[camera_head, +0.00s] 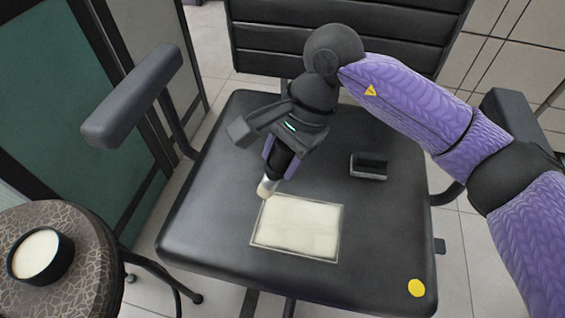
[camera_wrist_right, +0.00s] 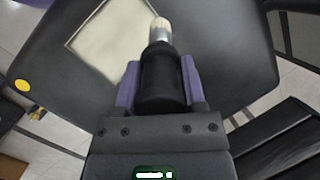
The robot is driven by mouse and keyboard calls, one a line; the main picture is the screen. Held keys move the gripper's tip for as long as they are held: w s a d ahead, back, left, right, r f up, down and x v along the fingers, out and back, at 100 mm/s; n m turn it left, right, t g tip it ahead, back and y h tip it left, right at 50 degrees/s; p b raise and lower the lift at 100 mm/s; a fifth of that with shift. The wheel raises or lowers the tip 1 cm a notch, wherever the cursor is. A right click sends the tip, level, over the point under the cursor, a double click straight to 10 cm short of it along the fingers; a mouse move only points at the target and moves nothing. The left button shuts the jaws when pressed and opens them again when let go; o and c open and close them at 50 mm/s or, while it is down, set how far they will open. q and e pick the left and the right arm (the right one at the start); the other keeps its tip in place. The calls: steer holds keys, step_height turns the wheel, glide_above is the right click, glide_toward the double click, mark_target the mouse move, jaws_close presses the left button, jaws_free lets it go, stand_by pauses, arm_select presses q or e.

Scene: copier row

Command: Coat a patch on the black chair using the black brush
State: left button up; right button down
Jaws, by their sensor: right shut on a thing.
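The black chair (camera_head: 205,205) fills the middle of the head view, with a cream-coated rectangular patch (camera_head: 298,228) outlined on its seat. The patch also shows at the upper left in the right wrist view (camera_wrist_right: 110,42). My right gripper (camera_head: 278,160) is shut on the black brush (camera_wrist_right: 162,75), around its dark handle. The brush points down, with its pale bristles at the patch's upper left corner in the head view. I cannot tell whether the bristles touch the seat. The cream looks spread over nearly the whole outline. My left gripper is not in view.
A round side table (camera_head: 85,270) at the lower left holds a black bowl of cream-coloured stuff (camera_head: 38,255). A small black open box (camera_head: 369,166) and a yellow disc (camera_head: 416,288) are on the seat. Armrests (camera_head: 133,97) flank the seat; the backrest (camera_head: 340,25) rises behind.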

mark_target(281, 144)
steer(key=shift+r, duration=0.4)
steer(key=shift+r+p, duration=0.9)
steer(key=shift+r, duration=0.75)
steer(key=shift+f, duration=0.15)
